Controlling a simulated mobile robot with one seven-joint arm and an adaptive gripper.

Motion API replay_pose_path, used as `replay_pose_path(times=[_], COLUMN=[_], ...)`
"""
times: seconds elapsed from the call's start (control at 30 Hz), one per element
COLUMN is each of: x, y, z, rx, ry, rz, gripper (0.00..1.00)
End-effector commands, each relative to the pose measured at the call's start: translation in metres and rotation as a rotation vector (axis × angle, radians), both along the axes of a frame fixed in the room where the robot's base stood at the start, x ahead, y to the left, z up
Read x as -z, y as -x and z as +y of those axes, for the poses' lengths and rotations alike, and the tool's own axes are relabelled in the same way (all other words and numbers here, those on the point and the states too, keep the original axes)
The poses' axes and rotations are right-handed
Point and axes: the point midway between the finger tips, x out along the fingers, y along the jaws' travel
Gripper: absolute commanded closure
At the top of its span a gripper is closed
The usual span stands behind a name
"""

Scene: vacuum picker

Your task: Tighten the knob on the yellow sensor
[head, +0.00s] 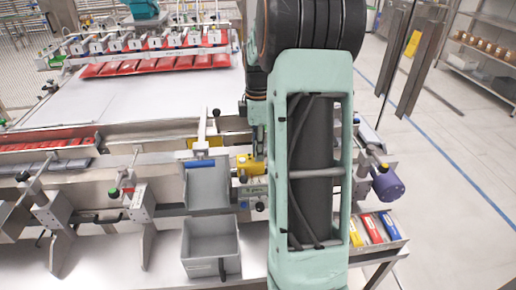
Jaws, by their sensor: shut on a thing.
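The yellow sensor (246,165) is a small bright yellow block on the machine's frame, just left of my arm in the head view. A small dark round part shows at its lower left. My gripper (260,152) points down at the sensor's right end, partly covered by my green arm. It is shut on the sensor's knob, but its fingertips are small and the knob itself is mostly hidden there.
A purple motor (388,185) sticks out at the right. A tray with red, yellow and blue boxes (374,228) sits below it. Rails and clamps line the left; open floor lies far right.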

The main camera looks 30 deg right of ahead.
Motion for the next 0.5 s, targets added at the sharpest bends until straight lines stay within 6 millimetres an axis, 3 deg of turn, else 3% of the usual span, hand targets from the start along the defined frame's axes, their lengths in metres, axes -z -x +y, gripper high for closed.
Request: replay_pose_path(times=[0.5], x=[-0.0005], y=[-0.0009], z=[0.0007], rx=[0.455], ry=[-0.001], rz=[-0.001], gripper=[1.00])
